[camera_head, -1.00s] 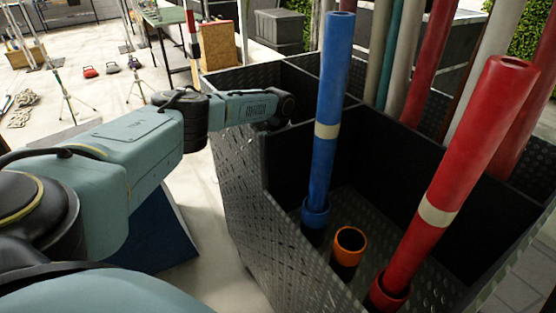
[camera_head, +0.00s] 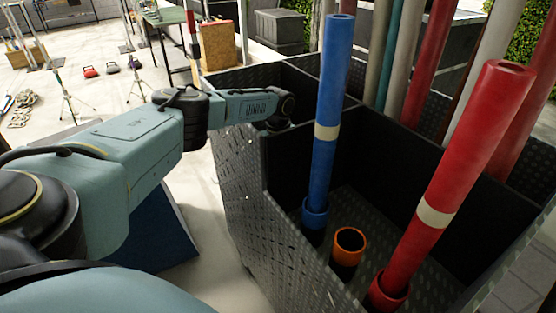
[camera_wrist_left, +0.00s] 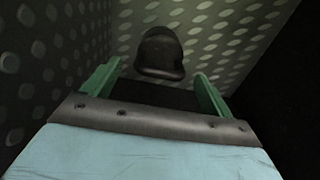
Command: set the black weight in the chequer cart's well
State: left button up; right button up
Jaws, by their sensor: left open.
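The black weight (camera_wrist_left: 160,54) shows in the left wrist view, against a dimpled chequer-plate surface inside the chequer cart's well (camera_wrist_left: 215,25). My left gripper (camera_wrist_left: 157,72) is open, its green fingers spread on either side of the near side of the weight. The fingers look clear of it. In the head view my left arm reaches over the side of the chequer cart (camera_head: 238,190) into its far left compartment. The cart's wall hides the hand and the weight there. My right gripper is not in view.
The cart's near compartment holds a blue tube (camera_head: 328,110), a red tube (camera_head: 450,170) and a short orange-rimmed socket (camera_head: 349,240). Several more poles stand at the back right. In the left wrist view, cart walls stand close on both sides of the hand.

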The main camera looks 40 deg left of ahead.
pick_arm(q)
notch_tip(320, 180, up, 12)
jog(key=shift+p, duration=0.3)
jog(key=shift+r, duration=0.1)
